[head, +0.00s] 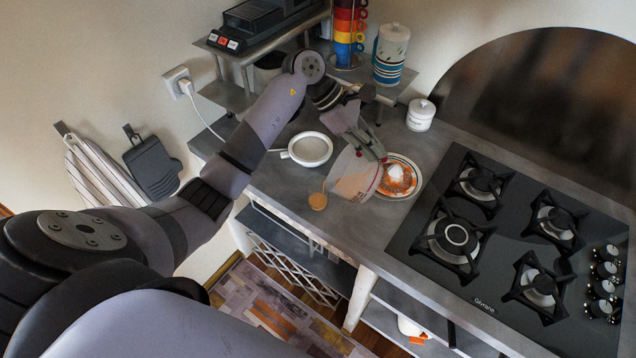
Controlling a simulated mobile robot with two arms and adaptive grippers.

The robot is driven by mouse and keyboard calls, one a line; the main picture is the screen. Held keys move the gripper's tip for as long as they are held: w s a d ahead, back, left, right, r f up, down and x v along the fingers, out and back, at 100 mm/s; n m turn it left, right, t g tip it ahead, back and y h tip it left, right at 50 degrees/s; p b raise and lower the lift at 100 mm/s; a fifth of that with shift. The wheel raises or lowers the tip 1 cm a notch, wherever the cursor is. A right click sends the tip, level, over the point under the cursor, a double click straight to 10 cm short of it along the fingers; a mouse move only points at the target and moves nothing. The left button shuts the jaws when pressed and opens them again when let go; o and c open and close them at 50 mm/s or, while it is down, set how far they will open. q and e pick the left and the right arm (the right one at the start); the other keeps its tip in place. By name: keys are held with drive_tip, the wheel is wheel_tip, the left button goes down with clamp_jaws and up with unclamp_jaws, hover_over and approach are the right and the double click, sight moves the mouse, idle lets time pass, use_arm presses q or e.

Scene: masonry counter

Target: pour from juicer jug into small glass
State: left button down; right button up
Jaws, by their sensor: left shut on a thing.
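My left gripper (374,152) is shut on the juicer jug (352,178), a clear vessel with an orange tint, and holds it above the counter near its front edge. The jug looks tilted to the left. A small round patch of orange juice (318,201) shows just left of the jug, seemingly in the small glass; the glass walls are hard to make out. I cannot tell whether juice is flowing. The gripper hides part of the jug's far side. My right gripper is not in view.
A white juicer base (310,149) stands left of the jug. An orange-stained juicer cone (397,178) lies on a plate to the right. A black gas hob (510,230) fills the right counter. A white jar (420,114) and a shelf with stacked cups (349,32) stand behind.

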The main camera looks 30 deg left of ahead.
use_arm(q)
drive_tip(key=shift+s+a+r+h, duration=0.15)
drive_tip(key=shift+a+r+h, duration=0.25)
drive_tip(key=shift+a+h, duration=0.15)
idle(2.6)
drive_tip(key=d+y, duration=0.1)
drive_tip(key=d+f+y, duration=0.1)
drive_tip(key=w+d+y, duration=0.1)
drive_tip(key=shift+w+d+f+g, duration=0.1)
drive_tip(key=shift+d+f+g, duration=0.2)
drive_tip(key=shift+d+f, duration=0.05)
drive_tip(key=shift+w+d+f+y+b, duration=0.1)
drive_tip(key=shift+d+f+y+b, duration=0.4)
drive_tip(key=shift+f, duration=0.25)
drive_tip(key=w+d+f+g+y+b, duration=0.1)
drive_tip(key=d+f+y+b, duration=0.1)
drive_tip(key=f+b, duration=0.3)
drive_tip(key=w+d+f+y+b, duration=0.1)
drive_tip(key=d+f+y+b, duration=0.2)
drive_tip(key=d+f+b, duration=0.1)
drive_tip(key=w+d+f+g+y+b, duration=0.1)
drive_tip(key=d+f+y+b, duration=0.2)
drive_tip(key=f+b, duration=0.3)
drive_tip(key=shift+d+g+b, duration=0.2)
drive_tip(key=shift+g+b, duration=0.1)
drive_tip(key=shift+b, duration=0.05)
drive_tip(key=shift+d+f+y+b, duration=0.15)
drive_tip(key=shift+y+b, duration=0.3)
drive_tip(key=shift+b, duration=0.5)
drive_tip(key=shift+s+d, duration=0.1)
